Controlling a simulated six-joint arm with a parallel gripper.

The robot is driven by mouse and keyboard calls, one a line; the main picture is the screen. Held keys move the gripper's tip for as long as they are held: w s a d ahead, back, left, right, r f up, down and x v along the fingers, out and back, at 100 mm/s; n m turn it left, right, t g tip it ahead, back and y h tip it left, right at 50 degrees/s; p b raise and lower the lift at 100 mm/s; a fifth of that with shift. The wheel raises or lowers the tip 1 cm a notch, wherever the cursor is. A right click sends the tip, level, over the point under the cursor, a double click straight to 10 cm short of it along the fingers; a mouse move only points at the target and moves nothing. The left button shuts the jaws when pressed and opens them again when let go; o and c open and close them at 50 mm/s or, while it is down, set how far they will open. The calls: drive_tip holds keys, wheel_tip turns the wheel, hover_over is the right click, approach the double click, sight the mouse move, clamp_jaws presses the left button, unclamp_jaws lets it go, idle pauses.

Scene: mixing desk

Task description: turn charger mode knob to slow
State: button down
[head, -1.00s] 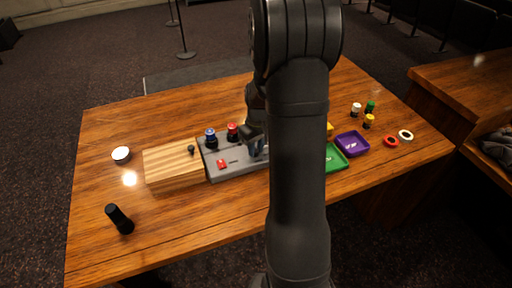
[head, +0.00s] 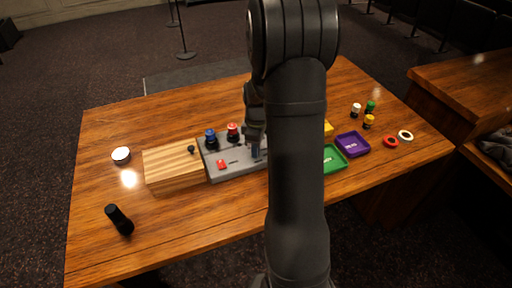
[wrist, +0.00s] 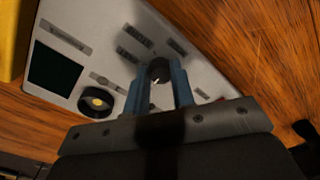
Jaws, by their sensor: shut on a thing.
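The grey control panel (head: 222,173) lies at the middle of the desk; my arm hides its right part in the head view. In the wrist view the panel (wrist: 200,73) fills the upper middle. A dark round knob (wrist: 160,69) with a light pointer mark stands between my two blue-grey fingers. My gripper (wrist: 158,84) is shut on this knob, pointing down at the panel. Small labels surround the knob, too blurred to read. In the head view my gripper (head: 255,151) is partly hidden behind my arm.
The panel also bears a blue knob (head: 211,139), a red knob (head: 233,131), a red switch (head: 222,164) and, in the wrist view, a yellow-centred black dial (wrist: 96,102) and dark screen (wrist: 56,68). A striped wooden block (head: 173,165) adjoins it. Green (head: 341,164) and purple (head: 362,146) trays stand right.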

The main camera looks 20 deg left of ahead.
drive_tip(key=shift+r, duration=0.1)
idle(0.4)
drive_tip(key=c, duration=1.2)
unclamp_jaws()
drive_tip(key=shift+c, duration=0.2)
wheel_tip(320, 180, up, 17)
drive_tip(key=shift+w+r, duration=0.15)
drive_tip(key=shift+w, duration=0.25)
drive_tip(key=shift+a, duration=0.1)
drive_tip(key=f, duration=1.7)
drive_tip(key=shift+s+f, duration=0.25)
drive_tip(key=shift+s, duration=0.15)
